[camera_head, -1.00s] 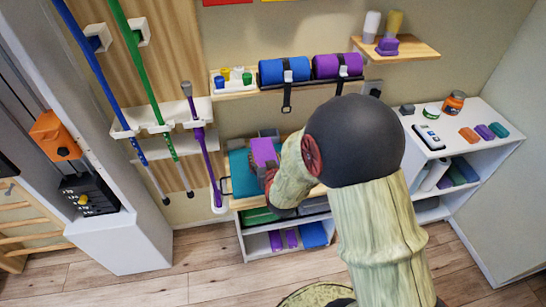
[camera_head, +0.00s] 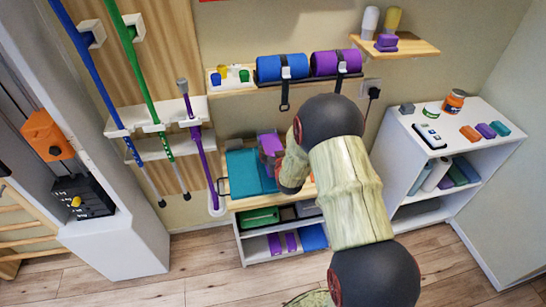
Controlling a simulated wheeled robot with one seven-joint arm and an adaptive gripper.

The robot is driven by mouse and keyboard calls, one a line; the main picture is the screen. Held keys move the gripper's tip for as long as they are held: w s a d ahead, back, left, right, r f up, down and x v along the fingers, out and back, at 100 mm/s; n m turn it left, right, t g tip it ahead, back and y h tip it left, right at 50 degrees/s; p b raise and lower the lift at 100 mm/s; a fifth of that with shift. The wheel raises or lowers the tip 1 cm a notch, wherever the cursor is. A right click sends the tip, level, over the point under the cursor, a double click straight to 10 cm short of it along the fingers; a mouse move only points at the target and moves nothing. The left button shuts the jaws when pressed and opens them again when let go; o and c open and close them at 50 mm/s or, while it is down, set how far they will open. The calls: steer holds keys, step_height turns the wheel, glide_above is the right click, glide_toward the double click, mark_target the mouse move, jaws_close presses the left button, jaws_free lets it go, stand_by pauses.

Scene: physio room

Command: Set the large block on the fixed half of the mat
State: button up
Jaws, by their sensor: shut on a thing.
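The teal mat (camera_head: 241,170) lies on the low shelf unit's top, with a line between a wider left part and a narrower right part. My gripper (camera_head: 272,160) is over the mat's right side and is shut on the large purple block (camera_head: 269,143). My arm comes from the right and hides part of the block and the mat's right end. I cannot tell whether the block touches the mat.
Blue (camera_head: 282,67) and purple (camera_head: 337,63) rolls sit on a wall shelf above the mat. A purple crutch (camera_head: 198,150) stands close to the mat's left. A white shelf unit (camera_head: 455,140) with small items is at right.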

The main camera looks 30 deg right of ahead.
steer(key=shift+f+b, duration=0.3)
steer(key=shift+f, duration=1.05)
steer(key=shift+f, duration=0.1)
steer(key=o, duration=1.3)
steer(key=shift+c, duration=0.2)
